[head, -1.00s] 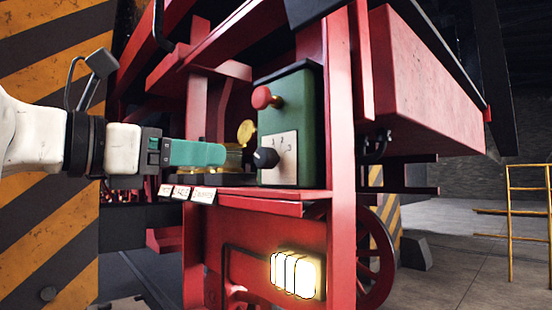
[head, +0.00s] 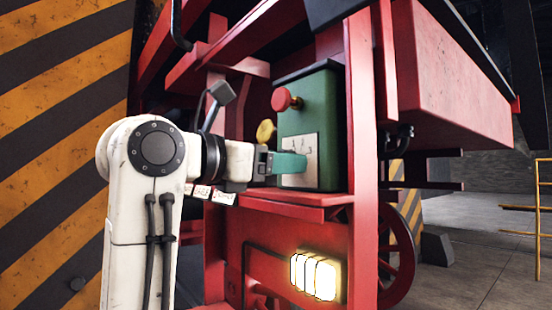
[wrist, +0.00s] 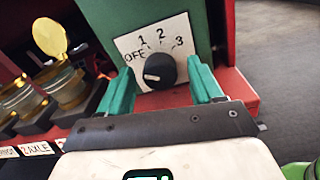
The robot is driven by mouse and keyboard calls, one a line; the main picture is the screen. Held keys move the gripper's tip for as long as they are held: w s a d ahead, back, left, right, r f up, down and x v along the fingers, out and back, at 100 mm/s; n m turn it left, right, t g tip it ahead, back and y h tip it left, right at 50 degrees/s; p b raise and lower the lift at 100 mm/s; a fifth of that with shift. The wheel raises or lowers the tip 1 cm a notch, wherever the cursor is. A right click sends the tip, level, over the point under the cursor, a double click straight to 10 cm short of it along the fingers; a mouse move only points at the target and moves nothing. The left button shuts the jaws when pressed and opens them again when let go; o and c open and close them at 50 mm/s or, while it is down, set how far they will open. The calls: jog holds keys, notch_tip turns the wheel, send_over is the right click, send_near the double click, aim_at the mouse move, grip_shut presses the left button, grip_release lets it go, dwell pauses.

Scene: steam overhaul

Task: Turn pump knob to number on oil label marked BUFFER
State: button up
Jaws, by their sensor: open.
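The black pump knob (wrist: 160,72) sits on a white dial plate (wrist: 128,44) marked OFF, 1, 2 and 3. Its white mark is on the left side, toward OFF. My gripper (wrist: 162,84) is open, with one teal finger on each side of the knob; contact is not clear. In the head view my gripper (head: 290,163) is at the green pump box (head: 322,125) and hides the knob. Small white oil labels line the shelf edge; one reads 2 AXLE (wrist: 36,149). Another label (head: 223,198) shows at the right end of the row, its text too small to read surely.
A red button (head: 284,99) sits on the green box above the dial. Brass oil cups, one with an open yellow lid (wrist: 50,37), stand left of the knob. A red post (head: 362,130) rises right of the box. A lit lamp (head: 315,277) is below the shelf.

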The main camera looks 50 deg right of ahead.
jog(key=c, duration=1.1)
jog(key=shift+o, duration=0.2)
